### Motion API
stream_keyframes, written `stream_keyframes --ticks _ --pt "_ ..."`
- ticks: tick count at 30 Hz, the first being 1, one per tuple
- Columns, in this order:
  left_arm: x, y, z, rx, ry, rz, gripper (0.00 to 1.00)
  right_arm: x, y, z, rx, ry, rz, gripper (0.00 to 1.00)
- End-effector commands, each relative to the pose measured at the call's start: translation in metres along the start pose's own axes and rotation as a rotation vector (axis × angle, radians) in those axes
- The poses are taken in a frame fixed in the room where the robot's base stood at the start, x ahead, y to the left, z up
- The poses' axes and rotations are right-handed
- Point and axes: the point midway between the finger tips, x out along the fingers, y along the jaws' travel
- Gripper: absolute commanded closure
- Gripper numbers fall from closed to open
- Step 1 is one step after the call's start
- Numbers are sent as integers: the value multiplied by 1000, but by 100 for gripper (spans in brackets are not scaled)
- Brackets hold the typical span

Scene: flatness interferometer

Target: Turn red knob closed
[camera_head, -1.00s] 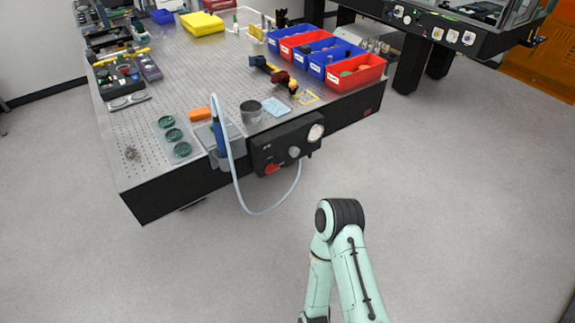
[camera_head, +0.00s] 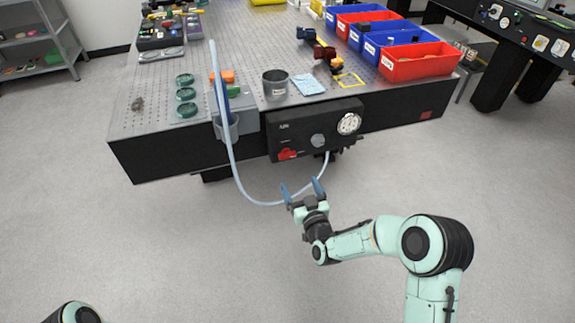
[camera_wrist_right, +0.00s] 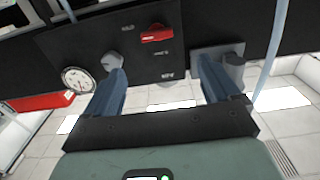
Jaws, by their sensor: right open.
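The red knob (camera_head: 288,154) is on the lower left of a black control panel (camera_head: 268,140) on the table's front side. In the right wrist view the red knob (camera_wrist_right: 157,34) shows as a wide handle, upper middle, beyond the fingers. My right gripper (camera_head: 304,190) is open and empty, below and in front of the panel, apart from the knob. In the right wrist view its two blue fingers (camera_wrist_right: 165,90) are spread wide. My left gripper is not in view; a piece of my left arm shows at the bottom left.
A grey knob (camera_head: 318,141) and a round gauge (camera_head: 349,123) sit right of the red knob. A pale hose (camera_head: 233,172) loops down in front of the table near my right gripper. A cup holder (camera_head: 228,128) is left of the panel. The floor in front is clear.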

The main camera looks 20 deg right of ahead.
Motion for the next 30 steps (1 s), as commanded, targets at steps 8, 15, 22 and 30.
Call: stream_keyframes --ticks 8,15,22,30 --pt "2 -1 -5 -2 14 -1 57 45 -1 0 2 1 0 11" --pt "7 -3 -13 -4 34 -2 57 90 -1 1 3 -1 -1 11" --pt "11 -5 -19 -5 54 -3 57 118 -1 1 3 -3 -1 11" --pt "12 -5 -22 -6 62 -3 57 128 -1 1 2 -5 -1 11"
